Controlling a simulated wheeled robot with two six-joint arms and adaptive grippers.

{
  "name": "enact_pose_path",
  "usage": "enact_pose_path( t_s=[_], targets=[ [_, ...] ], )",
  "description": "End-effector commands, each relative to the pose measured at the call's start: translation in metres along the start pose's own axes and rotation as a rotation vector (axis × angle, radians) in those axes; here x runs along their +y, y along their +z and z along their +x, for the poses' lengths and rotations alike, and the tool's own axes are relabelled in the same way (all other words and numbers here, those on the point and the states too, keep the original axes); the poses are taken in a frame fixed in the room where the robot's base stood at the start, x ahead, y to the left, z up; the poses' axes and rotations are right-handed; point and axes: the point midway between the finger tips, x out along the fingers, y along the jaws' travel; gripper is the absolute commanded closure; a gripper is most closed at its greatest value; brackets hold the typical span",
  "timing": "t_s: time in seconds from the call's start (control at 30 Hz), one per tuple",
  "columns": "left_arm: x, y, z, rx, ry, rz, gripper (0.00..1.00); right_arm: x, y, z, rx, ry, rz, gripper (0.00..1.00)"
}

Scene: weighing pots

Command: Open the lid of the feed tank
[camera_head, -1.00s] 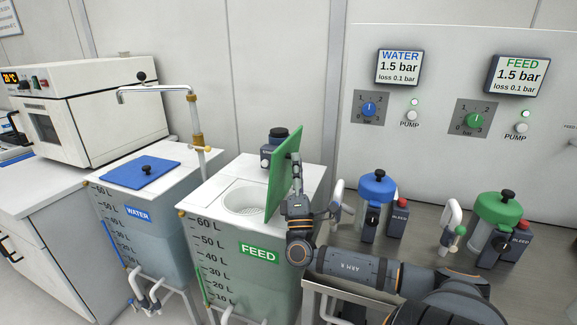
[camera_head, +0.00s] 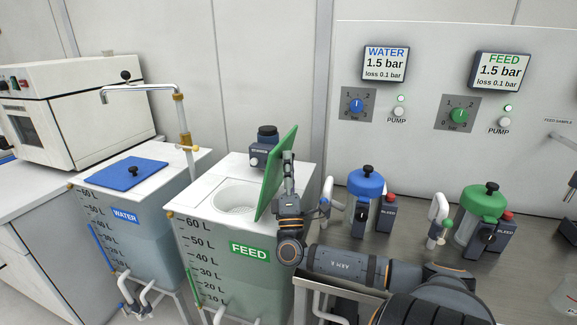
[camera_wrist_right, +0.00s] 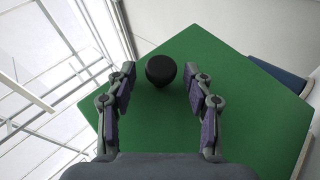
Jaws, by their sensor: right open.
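The feed tank (camera_head: 205,240) stands in the middle of the head view with a green FEED label. Its green lid (camera_head: 275,175) is raised on edge, tilted steeply, at the right side of the round white opening (camera_head: 237,198). My right gripper (camera_head: 288,165) is at the lid's right face. In the right wrist view the green lid (camera_wrist_right: 230,110) fills the middle. Its black knob (camera_wrist_right: 160,70) lies between the fingertips of my open right gripper (camera_wrist_right: 158,80), with gaps on both sides. My left gripper is not in view.
The water tank (camera_head: 120,215) with its flat blue lid (camera_head: 127,173) stands to the left. A metal tap (camera_head: 185,120) rises between the tanks. A dark stirrer unit (camera_head: 262,150) sits behind the feed opening. Blue-topped (camera_head: 365,185) and green-topped (camera_head: 483,203) pots stand to the right.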

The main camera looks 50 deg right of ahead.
Motion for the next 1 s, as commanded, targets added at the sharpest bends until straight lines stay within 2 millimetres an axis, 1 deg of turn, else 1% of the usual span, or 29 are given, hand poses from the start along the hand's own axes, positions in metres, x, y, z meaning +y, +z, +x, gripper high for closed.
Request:
enact_pose_path(
  t_s=[0.13, 0.2, 0.23, 0.5, 0.6, 0.7, 0.83, 1.0],
  targets=[
    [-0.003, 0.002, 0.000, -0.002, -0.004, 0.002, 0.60, 0.000, 0.000, -0.004, 0.000, -0.001, 0.000, 0.48],
    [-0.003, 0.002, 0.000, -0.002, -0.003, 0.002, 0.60, -0.001, 0.000, -0.012, -0.001, -0.004, 0.001, 0.48],
    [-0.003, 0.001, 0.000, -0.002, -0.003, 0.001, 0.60, 0.002, 0.000, -0.016, 0.001, -0.001, 0.002, 0.48],
    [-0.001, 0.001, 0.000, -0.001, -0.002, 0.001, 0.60, 0.050, 0.007, -0.065, 0.002, -0.005, 0.003, 0.48],
    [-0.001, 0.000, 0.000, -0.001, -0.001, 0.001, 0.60, 0.066, 0.009, -0.079, 0.000, -0.005, 0.002, 0.48],
    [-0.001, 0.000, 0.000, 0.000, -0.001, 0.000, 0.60, 0.076, 0.010, -0.089, -0.001, -0.005, 0.002, 0.48],
    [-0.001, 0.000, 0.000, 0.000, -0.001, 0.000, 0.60, 0.084, 0.011, -0.096, 0.000, -0.002, 0.000, 0.48],
    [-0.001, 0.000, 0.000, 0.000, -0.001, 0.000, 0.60, 0.085, 0.011, -0.097, 0.000, 0.000, -0.001, 0.48]
  ],
)
